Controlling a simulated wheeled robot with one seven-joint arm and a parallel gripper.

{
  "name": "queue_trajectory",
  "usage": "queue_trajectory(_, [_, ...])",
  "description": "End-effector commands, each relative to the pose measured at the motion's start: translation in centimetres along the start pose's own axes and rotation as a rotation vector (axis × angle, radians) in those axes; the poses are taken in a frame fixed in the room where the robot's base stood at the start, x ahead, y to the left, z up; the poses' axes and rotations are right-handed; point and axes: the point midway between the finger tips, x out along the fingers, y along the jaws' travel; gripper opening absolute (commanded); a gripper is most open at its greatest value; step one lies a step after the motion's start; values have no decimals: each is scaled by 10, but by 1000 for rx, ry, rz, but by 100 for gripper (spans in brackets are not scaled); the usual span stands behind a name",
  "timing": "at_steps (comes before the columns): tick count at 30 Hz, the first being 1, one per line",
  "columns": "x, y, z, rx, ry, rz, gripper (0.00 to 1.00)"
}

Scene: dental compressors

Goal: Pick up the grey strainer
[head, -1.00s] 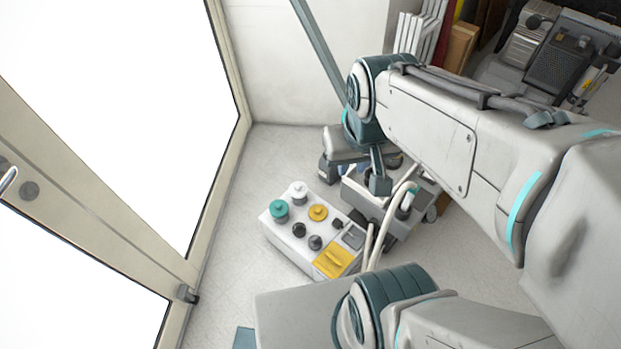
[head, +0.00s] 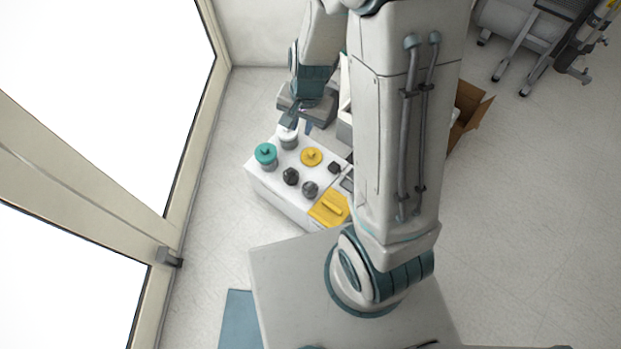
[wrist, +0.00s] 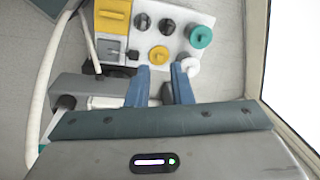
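Two dark round knobbed pieces stand on a white-topped unit (head: 262,186). The greyer one (head: 310,189), beside the yellow box, looks most like the grey strainer, but I cannot be sure. It also shows near the top of the wrist view (wrist: 142,22). The darker one (head: 290,176) is just left of it. My gripper (head: 297,125) is above the unit's far edge, close to the white jar (head: 288,139) and apart from the dark pieces. In the wrist view its two blue fingers (wrist: 160,68) are spread with nothing held between them.
A teal-lidded pot (head: 266,156), a round yellow lid (head: 311,156), a small dark block (head: 334,167) and a yellow box (head: 329,208) crowd the top. My arm hides the right part. A glass door frame (head: 190,190) stands left. A cardboard box (head: 468,112) is behind my arm.

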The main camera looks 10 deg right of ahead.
Motion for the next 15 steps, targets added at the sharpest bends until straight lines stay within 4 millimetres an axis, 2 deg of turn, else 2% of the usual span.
queue_trajectory(1, [43, 1, -1, 35, -9, 22, 20])
queue_trajectory(6, [129, 11, -10, 167, -9, 73, 20])
queue_trajectory(10, [180, 27, -14, 252, -4, 103, 20])
queue_trajectory(12, [198, 36, -16, 287, -1, 111, 20])
queue_trajectory(15, [214, 48, -17, 323, 2, 115, 20])
